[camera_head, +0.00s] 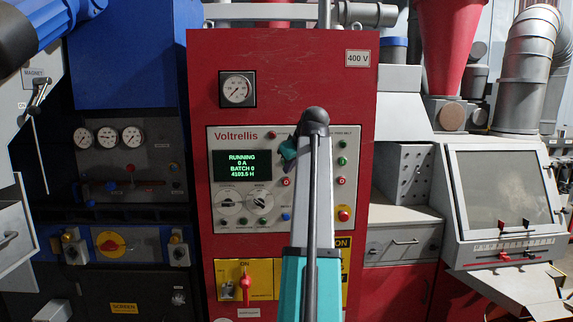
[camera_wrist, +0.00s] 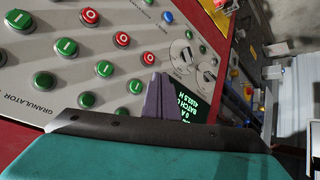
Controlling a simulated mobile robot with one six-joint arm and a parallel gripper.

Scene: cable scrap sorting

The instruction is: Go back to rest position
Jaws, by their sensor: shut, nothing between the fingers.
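My arm rises in front of the red Voltrellis cabinet (camera_head: 280,75) in the head view. My gripper (camera_head: 288,150) shows only as a small teal part left of the dark arm joint, in front of the control panel (camera_head: 220,140); the arm hides most of it. In the wrist view my gripper (camera_wrist: 160,98) is shut and empty, its purple-grey fingers together over the panel by the lit screen (camera_wrist: 187,98). I cannot tell the gap to the panel.
The screen reads RUNNING, 0 A, BATCH 0. A red lever (camera_head: 246,284) sits below the panel. A blue machine with gauges (camera_head: 107,137) stands left, a windowed grey machine (camera_head: 505,188) right.

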